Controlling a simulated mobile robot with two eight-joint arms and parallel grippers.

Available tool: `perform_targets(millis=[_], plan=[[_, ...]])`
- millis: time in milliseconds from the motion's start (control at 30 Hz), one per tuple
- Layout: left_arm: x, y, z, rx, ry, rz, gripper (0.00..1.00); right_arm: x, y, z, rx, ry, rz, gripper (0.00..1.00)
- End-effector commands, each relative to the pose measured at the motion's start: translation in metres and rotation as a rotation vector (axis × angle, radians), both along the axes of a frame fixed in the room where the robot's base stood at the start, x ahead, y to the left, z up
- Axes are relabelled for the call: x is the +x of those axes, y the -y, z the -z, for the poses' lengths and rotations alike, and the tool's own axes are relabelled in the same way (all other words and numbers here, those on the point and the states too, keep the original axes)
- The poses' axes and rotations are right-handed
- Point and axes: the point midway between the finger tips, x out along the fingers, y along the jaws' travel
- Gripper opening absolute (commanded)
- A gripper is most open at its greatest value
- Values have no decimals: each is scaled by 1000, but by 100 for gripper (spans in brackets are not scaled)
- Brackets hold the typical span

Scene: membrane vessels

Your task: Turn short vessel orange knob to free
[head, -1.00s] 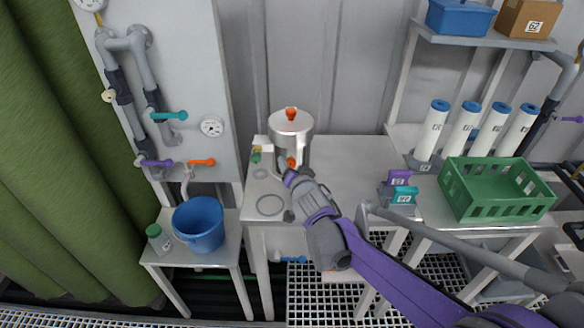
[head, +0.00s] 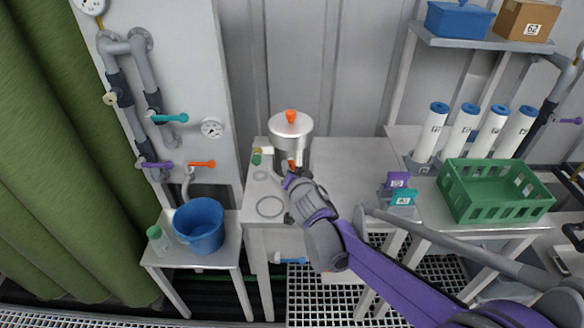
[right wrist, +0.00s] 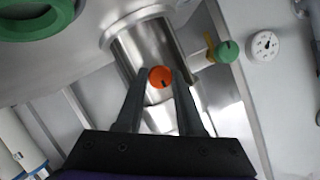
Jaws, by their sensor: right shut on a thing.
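The short vessel (head: 290,131) is a silvery metal pot with an orange-knobbed lid, standing near the back left of the middle table. A round orange knob (right wrist: 160,77) with a dark mark sits low on its front; it also shows in the head view (head: 291,164). My right gripper (right wrist: 160,82) reaches the vessel's front from the lower right, with one finger on each side of this knob, closed on it. The metal vessel body (right wrist: 150,45) rises behind the knob in the right wrist view. My left gripper is not in view.
Left of the vessel are a green knob (right wrist: 228,51) and a round gauge (right wrist: 264,45). A ring outline (head: 270,206) marks the table's front left. Purple and teal items (head: 398,187) and a green crate (head: 490,190) stand to the right. A blue bucket (head: 198,224) is at lower left.

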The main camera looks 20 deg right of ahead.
Motion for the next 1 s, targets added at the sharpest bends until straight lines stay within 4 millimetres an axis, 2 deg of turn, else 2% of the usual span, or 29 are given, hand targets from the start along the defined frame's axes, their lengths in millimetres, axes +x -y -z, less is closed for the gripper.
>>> perform_targets(millis=[300,500,1000], plan=[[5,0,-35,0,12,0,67,1,-3,-5,-216,-62,0,0],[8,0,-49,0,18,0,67,1,-4,-4,-399,-114,0,0],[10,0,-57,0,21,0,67,2,-8,-1,-858,-246,0,0]])
